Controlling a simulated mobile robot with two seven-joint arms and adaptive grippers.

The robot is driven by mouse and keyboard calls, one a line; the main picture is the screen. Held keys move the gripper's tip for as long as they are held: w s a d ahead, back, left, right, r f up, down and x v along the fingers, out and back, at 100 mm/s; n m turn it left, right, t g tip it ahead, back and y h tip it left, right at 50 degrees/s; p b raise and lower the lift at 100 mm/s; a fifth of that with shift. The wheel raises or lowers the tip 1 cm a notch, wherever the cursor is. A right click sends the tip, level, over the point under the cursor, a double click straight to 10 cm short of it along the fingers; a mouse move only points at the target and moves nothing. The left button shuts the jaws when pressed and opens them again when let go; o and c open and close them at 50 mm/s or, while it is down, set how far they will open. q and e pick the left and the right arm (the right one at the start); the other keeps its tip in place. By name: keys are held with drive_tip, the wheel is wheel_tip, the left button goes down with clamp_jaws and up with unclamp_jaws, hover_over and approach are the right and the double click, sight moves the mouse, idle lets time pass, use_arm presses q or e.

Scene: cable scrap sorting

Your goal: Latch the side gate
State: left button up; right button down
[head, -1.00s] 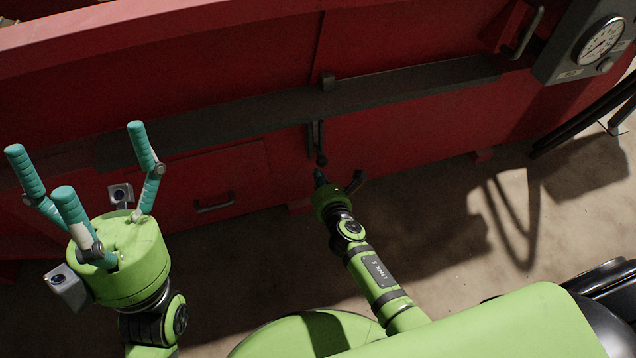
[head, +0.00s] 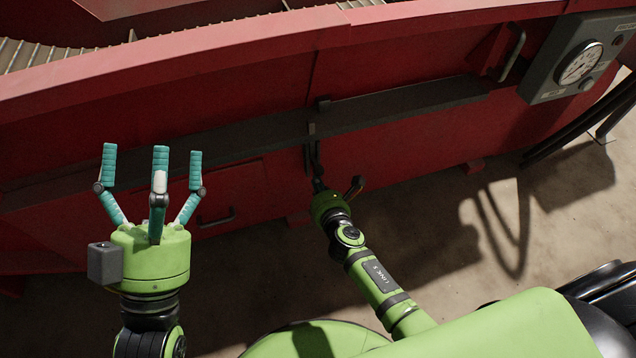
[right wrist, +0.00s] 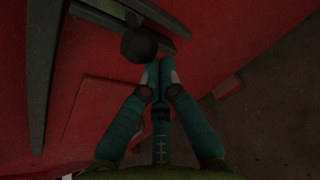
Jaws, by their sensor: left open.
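The side gate is part of the red side wall (head: 400,75), crossed by a long dark bar (head: 420,103). A dark upright latch lever (head: 308,155) hangs at the bar's middle, below a small dark bracket (head: 323,104). In the right wrist view the lever ends in a round dark knob (right wrist: 138,45). My right gripper (head: 318,185) is just below the knob; in its wrist view its teal fingers (right wrist: 160,72) meet at the tips, shut and empty. Whether they touch the knob cannot be told. My left gripper (head: 153,155) is open and empty, fingers spread upward.
A pressure gauge (head: 580,65) on a grey box is at the upper right, beside a grab handle (head: 513,52). A small handle (head: 217,220) sits low on the wall behind my left gripper. Dark hoses (head: 575,130) run at the right. The concrete floor (head: 430,225) is open.

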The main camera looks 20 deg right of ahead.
use_arm(q)
drive_tip(key=w+f+g+y, duration=0.1)
drive_tip(key=w+f+g, duration=0.1)
drive_tip(key=f, duration=0.1)
drive_tip(key=shift+y+p, duration=0.3)
drive_tip(key=shift+y, duration=0.1)
use_arm(e)
drive_tip(key=shift+r, duration=0.7)
use_arm(q)
drive_tip(key=shift+n, duration=0.3)
